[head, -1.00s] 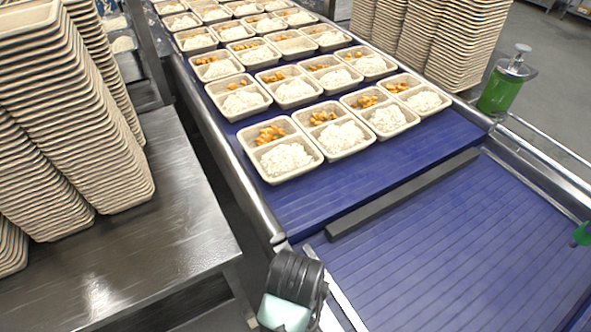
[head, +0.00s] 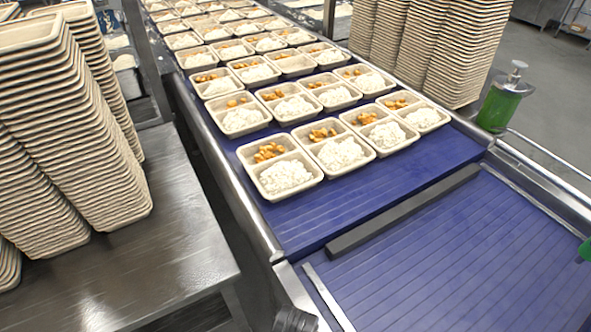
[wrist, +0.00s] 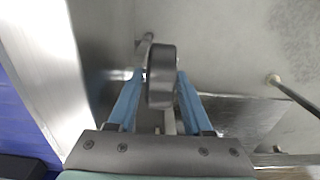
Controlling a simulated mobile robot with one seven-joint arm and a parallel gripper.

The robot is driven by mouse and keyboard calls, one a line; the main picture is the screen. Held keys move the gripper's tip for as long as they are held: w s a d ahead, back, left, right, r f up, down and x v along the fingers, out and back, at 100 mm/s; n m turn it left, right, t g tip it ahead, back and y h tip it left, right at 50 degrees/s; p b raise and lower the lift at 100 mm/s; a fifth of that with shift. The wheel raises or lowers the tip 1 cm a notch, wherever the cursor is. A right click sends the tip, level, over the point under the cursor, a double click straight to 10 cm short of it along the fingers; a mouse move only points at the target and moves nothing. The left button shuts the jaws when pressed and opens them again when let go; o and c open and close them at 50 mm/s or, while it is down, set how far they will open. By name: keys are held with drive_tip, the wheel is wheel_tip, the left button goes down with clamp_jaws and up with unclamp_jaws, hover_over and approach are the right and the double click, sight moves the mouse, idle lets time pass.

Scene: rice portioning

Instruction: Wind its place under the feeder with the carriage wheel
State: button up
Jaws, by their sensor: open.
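In the wrist view a dark grey round wheel (wrist: 162,78), seen nearly edge-on, sits between the two blue fingers of my gripper (wrist: 160,76). The fingers are apart, one on each side of it. Whether either finger touches the wheel I cannot tell. A thin metal rod shows just above the wheel. The feeder and the carriage cannot be made out for sure.
Trays with rice and orange pieces (head: 285,176) stand in rows on the blue conveyor (head: 300,222). A dark bar (head: 405,210) crosses the belt. Tray stacks (head: 100,150) fill the left table (head: 180,240). A green bottle (head: 497,108) stands right.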

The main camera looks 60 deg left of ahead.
clamp_jaws()
drive_tip(key=shift+r, duration=0.15)
drive_tip(key=shift+a+h+p, duration=0.2)
drive_tip(key=shift+h+p, duration=0.6)
drive_tip(key=shift+a+h, duration=0.1)
drive_tip(key=shift+h, duration=0.7)
unclamp_jaws()
